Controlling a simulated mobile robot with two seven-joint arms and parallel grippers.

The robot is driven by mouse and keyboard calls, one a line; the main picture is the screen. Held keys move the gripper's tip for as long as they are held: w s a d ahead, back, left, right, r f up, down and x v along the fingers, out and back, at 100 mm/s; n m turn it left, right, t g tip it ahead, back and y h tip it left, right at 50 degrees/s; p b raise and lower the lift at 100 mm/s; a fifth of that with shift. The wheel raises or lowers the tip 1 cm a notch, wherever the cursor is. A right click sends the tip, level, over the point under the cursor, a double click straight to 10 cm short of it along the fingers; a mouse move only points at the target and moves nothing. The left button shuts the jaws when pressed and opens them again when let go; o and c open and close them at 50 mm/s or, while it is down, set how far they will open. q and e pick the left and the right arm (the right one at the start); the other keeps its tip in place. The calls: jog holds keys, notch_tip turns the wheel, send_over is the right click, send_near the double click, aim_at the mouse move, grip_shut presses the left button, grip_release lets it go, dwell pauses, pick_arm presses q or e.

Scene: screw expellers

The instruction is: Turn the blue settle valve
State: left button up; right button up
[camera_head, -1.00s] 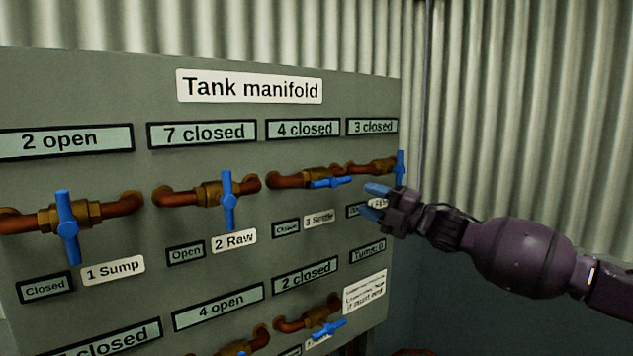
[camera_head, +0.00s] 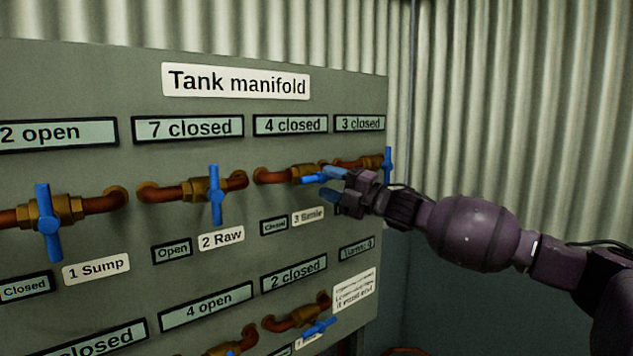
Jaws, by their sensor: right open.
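The settle valve's blue handle (camera_head: 312,180) lies level on its brass and copper pipe, above the label "3 Settle" (camera_head: 308,216) and under the plate "4 closed" (camera_head: 290,125). A small tag (camera_head: 273,227) beside the label reads "Closed". The lower fingertip is below the handle. My left gripper is not in view.
The blue handles of Sump (camera_head: 47,222) and Raw (camera_head: 215,195) stand upright to the left. Another upright blue handle (camera_head: 388,165) is just behind my right gripper. A lower row has another blue handle (camera_head: 320,327). Free room lies right of the manifold panel (camera_head: 100,80).

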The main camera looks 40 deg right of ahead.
aim_at(322, 180)
jog(key=shift+x, duration=1.35)
jog(key=shift+w+a+b, duration=0.15)
jog(key=shift+w+b, duration=0.15)
